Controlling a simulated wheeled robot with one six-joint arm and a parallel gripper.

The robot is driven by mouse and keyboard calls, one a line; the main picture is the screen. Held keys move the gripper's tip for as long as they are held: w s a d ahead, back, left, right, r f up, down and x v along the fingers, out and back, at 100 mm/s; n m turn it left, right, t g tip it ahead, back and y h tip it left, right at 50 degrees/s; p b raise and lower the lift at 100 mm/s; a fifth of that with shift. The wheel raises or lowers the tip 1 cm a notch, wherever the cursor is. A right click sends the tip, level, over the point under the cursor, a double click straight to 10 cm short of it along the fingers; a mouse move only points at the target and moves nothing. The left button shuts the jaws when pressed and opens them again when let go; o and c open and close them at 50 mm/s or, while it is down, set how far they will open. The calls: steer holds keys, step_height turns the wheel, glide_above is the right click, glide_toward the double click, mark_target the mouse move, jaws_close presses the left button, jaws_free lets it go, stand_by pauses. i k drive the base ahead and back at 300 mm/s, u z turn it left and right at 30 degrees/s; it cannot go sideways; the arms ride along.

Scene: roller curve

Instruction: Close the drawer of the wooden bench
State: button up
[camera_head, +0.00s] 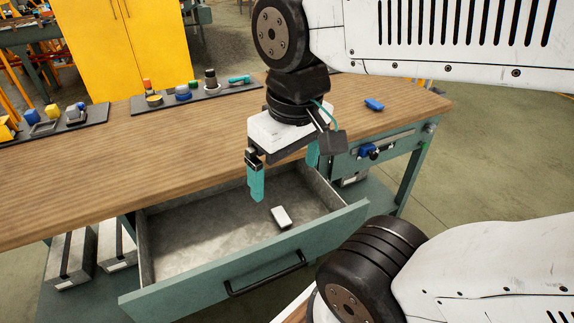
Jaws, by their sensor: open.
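The wooden bench (190,172) has a brown top and a green-grey frame. Its drawer (180,292) is pulled out toward me, with a green front and a black bar handle (265,274). A small white box (280,217) lies inside on the grey drawer floor. My gripper (285,178) points down with two teal fingers spread apart and nothing between them. It appears above the drawer's back part, near the bench's front edge. It is apart from the handle.
Black trays (195,94) with small coloured parts stand along the bench's back edge. A blue object (374,104) lies on the top at right. A blue vise-like part (370,151) sits on the bench front. Grey boxes (72,258) are on the lower shelf. A yellow cabinet (125,45) stands behind.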

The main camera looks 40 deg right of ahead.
mark_target(197, 250)
steer(key=u, duration=2.5)
steer(key=k, duration=1.5)
steer(key=z, duration=1.75)
